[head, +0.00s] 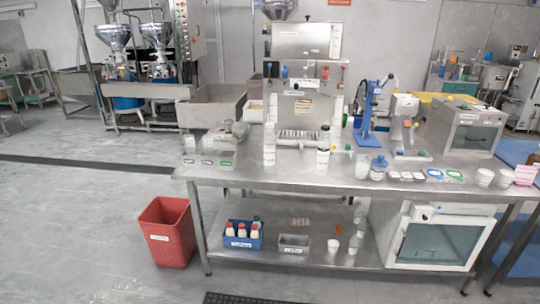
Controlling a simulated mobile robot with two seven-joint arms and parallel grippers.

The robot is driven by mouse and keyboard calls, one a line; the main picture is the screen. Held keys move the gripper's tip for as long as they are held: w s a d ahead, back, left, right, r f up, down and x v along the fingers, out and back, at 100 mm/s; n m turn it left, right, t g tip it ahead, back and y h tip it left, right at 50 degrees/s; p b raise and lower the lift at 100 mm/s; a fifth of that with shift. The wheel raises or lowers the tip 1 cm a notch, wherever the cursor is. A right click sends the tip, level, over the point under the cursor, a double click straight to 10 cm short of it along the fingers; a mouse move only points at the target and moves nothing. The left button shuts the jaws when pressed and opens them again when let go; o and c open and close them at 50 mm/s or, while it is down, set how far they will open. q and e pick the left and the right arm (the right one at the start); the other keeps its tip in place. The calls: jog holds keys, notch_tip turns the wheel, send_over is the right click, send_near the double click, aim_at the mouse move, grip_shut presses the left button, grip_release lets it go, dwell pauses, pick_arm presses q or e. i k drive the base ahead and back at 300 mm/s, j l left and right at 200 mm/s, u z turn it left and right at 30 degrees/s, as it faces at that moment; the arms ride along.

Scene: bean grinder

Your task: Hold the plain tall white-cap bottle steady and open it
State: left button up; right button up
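A tall whitish bottle (269,150) with a pale cap stands upright at the front left of the steel worktable (245,180). Neither of my grippers is in view, and nothing is seen touching the bottles.
A steel machine (303,85) stands behind the bottles. A blue-capped jar (378,171), a blue stand (368,115) and cups (484,177) are to the right. A red bin (167,232) stands on the floor left of the table. A blue crate (241,242) holds bottles below.

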aim_at(269, 137)
jog(key=i+j+z, duration=0.3)
jog(key=i+j, duration=0.2)
jog(key=i, duration=0.2)
jog(key=i+j+z, duration=0.25)
jog(key=i+j, duration=0.4)
jog(key=i+j+z, duration=0.3)
jog(key=i+j, duration=0.25)
jog(key=j, duration=0.3)
